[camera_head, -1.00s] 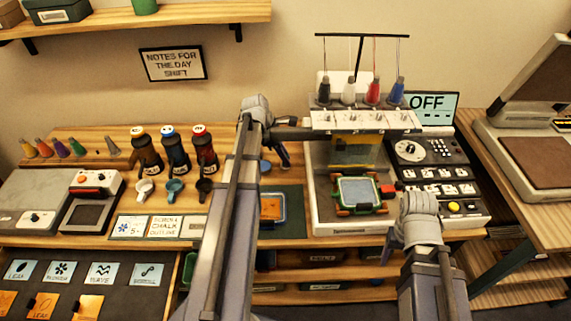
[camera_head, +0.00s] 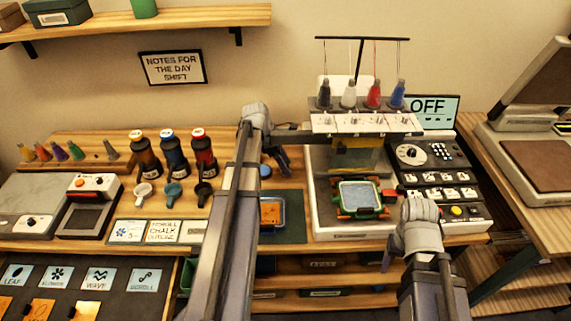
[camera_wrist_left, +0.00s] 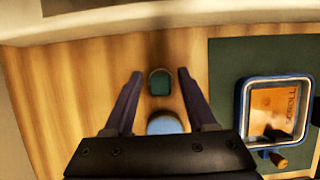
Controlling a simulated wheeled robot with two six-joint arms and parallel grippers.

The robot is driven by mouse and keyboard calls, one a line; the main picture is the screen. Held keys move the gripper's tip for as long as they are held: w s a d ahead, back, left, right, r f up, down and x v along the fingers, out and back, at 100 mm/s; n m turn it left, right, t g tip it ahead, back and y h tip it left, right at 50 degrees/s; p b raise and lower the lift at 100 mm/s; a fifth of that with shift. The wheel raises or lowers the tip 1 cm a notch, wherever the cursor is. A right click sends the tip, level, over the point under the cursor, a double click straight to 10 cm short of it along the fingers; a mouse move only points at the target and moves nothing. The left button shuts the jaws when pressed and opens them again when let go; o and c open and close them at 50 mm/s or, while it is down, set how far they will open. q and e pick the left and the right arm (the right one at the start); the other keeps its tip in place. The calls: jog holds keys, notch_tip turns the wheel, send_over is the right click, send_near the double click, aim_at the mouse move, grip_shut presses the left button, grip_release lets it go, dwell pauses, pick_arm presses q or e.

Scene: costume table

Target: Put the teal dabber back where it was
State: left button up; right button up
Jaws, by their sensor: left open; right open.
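My left gripper (camera_head: 282,160) is open and points down at the table left of the embroidery machine. In the left wrist view, a small dark teal block-shaped thing (camera_wrist_left: 159,83) lies between its fingertips with gaps on both sides; it may be the teal dabber. A round light blue thing (camera_wrist_left: 165,124) sits beside it, partly hidden by the gripper body; it shows in the head view (camera_head: 265,170) beside my left arm. My right gripper (camera_head: 387,260) is open, low before the machine, mostly hidden.
A blue-framed tray (camera_head: 282,213) lies on a dark green mat (camera_head: 295,232) right of the left gripper. Several bottles, including a red-labelled one (camera_head: 203,150), stand behind the cups. A drawer (camera_head: 140,308) of cards is open at lower left.

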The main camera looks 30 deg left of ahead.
pick_arm(q)
jog(key=shift+r, duration=0.1)
jog(key=shift+p+v, duration=0.8)
jog(key=shift+p, duration=0.05)
jog(key=p+v, duration=0.9)
jog(key=v, duration=0.1)
jog(key=shift+r+p, duration=0.3)
jog(key=shift+p, duration=0.1)
